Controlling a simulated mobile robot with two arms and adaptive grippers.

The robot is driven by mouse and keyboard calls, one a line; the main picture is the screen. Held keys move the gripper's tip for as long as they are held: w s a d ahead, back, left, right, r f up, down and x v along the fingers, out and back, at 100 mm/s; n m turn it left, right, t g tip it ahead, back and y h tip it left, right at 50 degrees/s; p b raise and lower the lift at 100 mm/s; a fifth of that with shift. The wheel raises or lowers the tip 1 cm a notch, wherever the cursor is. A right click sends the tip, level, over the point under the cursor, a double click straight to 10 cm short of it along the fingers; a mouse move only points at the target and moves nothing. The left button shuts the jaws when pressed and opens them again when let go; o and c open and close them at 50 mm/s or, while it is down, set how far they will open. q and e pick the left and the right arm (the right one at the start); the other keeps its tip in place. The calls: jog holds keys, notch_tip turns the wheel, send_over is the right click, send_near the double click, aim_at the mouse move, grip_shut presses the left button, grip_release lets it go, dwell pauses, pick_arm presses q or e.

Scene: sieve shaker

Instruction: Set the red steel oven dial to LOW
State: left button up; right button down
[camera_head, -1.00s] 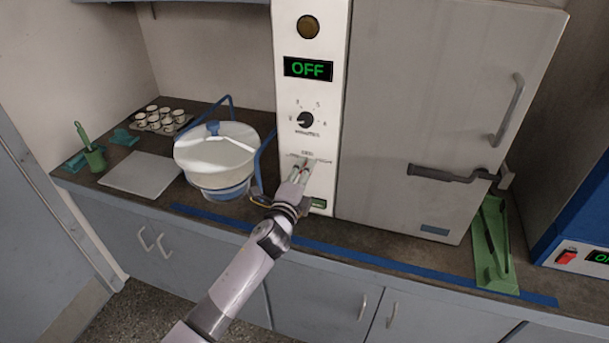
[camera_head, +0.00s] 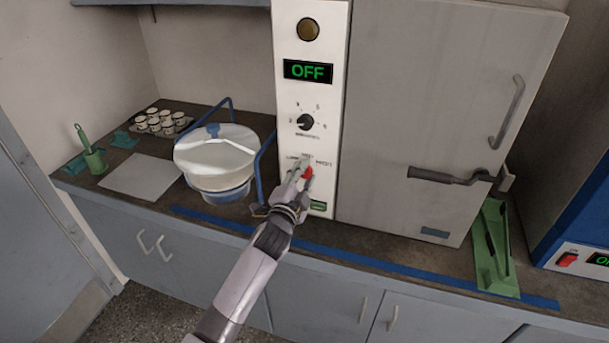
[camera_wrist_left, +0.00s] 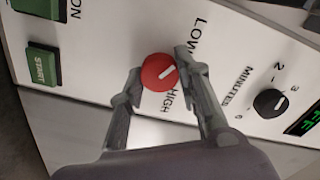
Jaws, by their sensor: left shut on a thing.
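The red oven dial (camera_head: 308,173) is low on the white control panel, partly covered by my gripper in the head view. In the left wrist view the dial (camera_wrist_left: 159,72) is round with a white pointer line. The line points right and slightly up, toward the side of the LOW label (camera_wrist_left: 196,32) and away from the HIGH label (camera_wrist_left: 180,100). A finger hides the label between them. My left gripper (camera_wrist_left: 160,78) is shut on the dial, one finger on each side; it also shows in the head view (camera_head: 300,172). My right gripper is in neither view.
The black minutes dial (camera_head: 305,122) and a display reading OFF (camera_head: 307,70) are above. A green START button (camera_wrist_left: 43,65) is beside the red dial. A white-lidded vessel (camera_head: 218,155) with blue handles stands left of the panel. The oven door (camera_head: 430,110) is shut.

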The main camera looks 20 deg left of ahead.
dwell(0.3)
pick_arm(q)
jog(key=o, duration=1.1)
jog(key=shift+o, duration=0.2)
jog(key=s, duration=1.2)
